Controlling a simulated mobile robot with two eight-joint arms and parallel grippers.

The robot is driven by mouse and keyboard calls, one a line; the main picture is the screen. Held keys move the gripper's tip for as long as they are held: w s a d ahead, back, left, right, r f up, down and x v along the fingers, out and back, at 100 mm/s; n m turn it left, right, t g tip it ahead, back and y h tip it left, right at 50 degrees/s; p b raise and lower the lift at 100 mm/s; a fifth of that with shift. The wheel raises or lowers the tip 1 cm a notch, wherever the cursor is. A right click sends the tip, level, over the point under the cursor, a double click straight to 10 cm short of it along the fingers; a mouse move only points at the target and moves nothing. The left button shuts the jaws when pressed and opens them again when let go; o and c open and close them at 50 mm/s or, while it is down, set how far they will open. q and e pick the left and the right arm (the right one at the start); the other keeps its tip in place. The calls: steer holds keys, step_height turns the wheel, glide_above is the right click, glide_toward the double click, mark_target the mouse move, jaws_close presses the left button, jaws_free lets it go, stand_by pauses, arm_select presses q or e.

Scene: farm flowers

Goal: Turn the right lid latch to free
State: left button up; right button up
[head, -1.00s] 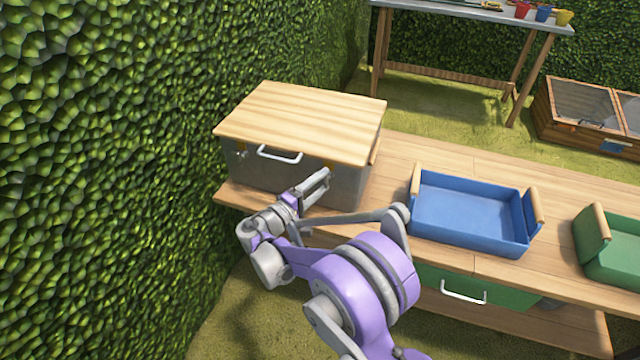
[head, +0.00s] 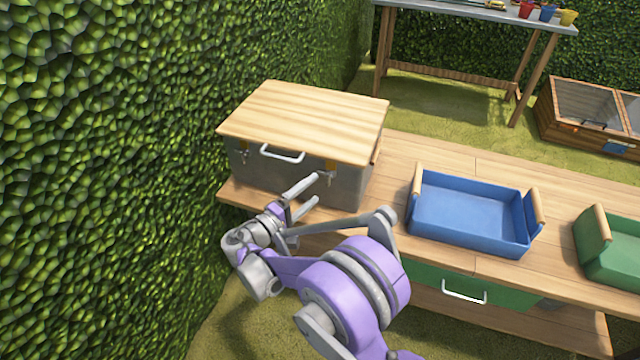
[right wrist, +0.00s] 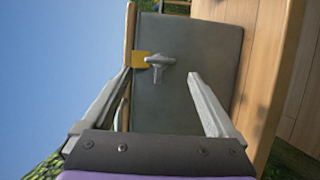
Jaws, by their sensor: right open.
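The grey metal box (head: 345,187) with a wooden lid (head: 305,118) stands at the left end of the bench. Its right lid latch (head: 327,176), a small metal turn-piece by a yellow plate, is on the front face under the lid edge. In the right wrist view the latch (right wrist: 158,62) shows ahead, between the lines of the two fingers and apart from them. My right gripper (head: 311,191) is open and empty in front of the box, just short of the latch. My left gripper is not in view.
A left latch (head: 244,156) and a white handle (head: 282,154) are on the same front face. A blue tray (head: 468,212) and a green tray (head: 615,250) stand to the right on the bench (head: 400,160). A hedge (head: 110,170) closes the left side.

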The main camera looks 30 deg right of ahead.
steer(key=v, duration=0.6)
stand_by(0.3)
